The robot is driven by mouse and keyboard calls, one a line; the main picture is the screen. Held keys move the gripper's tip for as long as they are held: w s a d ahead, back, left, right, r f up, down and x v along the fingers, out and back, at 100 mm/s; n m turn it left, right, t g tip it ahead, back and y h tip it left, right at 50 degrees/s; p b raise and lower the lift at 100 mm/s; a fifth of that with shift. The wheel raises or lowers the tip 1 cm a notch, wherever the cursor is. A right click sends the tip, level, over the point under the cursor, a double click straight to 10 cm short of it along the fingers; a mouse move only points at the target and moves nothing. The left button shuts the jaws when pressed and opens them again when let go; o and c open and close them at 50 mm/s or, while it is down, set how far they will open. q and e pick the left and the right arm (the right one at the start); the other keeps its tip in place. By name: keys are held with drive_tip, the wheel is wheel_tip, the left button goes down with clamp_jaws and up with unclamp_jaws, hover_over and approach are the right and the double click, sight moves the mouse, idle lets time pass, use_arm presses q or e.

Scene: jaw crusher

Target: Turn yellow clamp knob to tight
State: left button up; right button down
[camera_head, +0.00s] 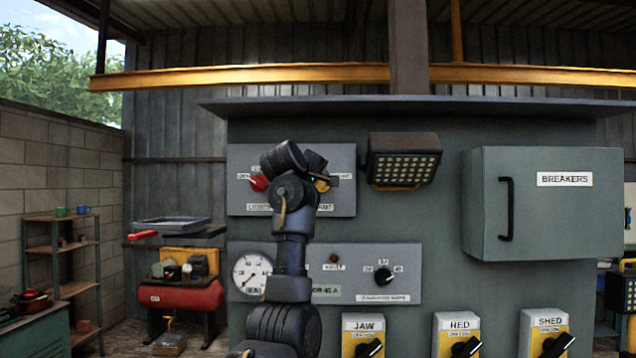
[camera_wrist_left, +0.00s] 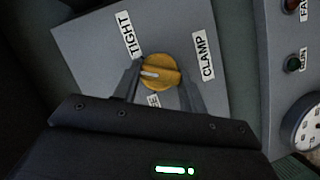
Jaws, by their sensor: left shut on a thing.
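The yellow clamp knob (camera_wrist_left: 161,73) sits on a grey panel between the fingers of my left gripper (camera_wrist_left: 160,80), which is shut on it. A white mark on the knob points left in the left wrist view, below the TIGHT label (camera_wrist_left: 130,35). The CLAMP label (camera_wrist_left: 203,55) is to the right. Another label below the knob is mostly hidden by the gripper. In the head view the knob (camera_head: 321,184) shows only partly behind my left gripper (camera_head: 316,168). My right gripper is not in view.
A red knob (camera_head: 259,183) is left of the gripper on the same panel. A lamp (camera_head: 403,160) juts out to the right. Below are a gauge (camera_head: 252,273) and a black selector (camera_head: 383,276). A breaker box (camera_head: 545,204) protrudes farther right.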

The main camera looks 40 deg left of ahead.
use_arm(q)
drive_tip(key=shift+w+d+m+g+y+p, duration=0.1)
drive_tip(key=shift+m+g+y+p, duration=0.2)
drive_tip(key=shift+m+g, duration=0.55)
drive_tip(key=shift+w+m+g+y+p, duration=0.1)
drive_tip(key=shift+m+g+y+p, duration=0.2)
drive_tip(key=shift+m, duration=0.95)
drive_tip(key=shift+f, duration=0.1)
drive_tip(key=o, duration=1)
drive_tip(key=shift+s+r, duration=0.2)
